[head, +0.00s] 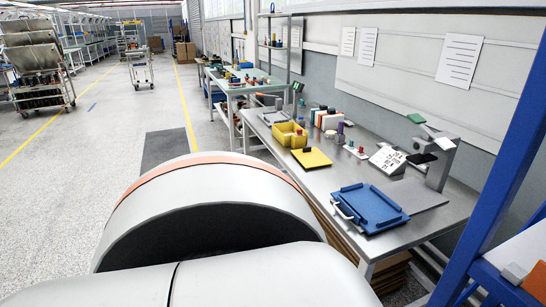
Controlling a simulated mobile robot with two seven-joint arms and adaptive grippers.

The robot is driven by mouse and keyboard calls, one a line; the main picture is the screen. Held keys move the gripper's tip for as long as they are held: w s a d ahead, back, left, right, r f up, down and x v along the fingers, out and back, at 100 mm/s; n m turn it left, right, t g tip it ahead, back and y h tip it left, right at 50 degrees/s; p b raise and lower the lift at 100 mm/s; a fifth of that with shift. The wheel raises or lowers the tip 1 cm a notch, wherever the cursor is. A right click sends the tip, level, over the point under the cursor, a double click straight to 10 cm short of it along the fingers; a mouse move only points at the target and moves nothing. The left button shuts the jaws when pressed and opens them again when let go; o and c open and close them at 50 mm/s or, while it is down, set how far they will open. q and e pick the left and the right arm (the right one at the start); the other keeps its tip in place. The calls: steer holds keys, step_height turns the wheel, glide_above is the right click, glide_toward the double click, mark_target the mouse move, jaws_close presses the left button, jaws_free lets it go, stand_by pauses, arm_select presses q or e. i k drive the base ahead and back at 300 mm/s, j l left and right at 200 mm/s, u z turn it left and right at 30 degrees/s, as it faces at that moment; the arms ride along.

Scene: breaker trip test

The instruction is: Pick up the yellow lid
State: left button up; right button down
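The yellow lid (311,158) appears to be the flat yellow panel with dark edging on the grey workbench, near its left edge. It lies just in front of a yellow bin (281,139) that holds small items. I cannot tell whether the lid and the bin touch. Neither of my grippers shows in the head view. A large grey and white part of my own arm fills the lower left and middle of the picture.
A blue tray (366,224) with a white handle lies on the workbench (330,184), nearer me. A grey stand (440,165) and a white panel (388,158) stand to the right. A blue post (500,150) rises at far right. Floor at left is open.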

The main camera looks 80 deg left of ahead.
mark_target(309, 157)
steer(key=u, duration=2.2)
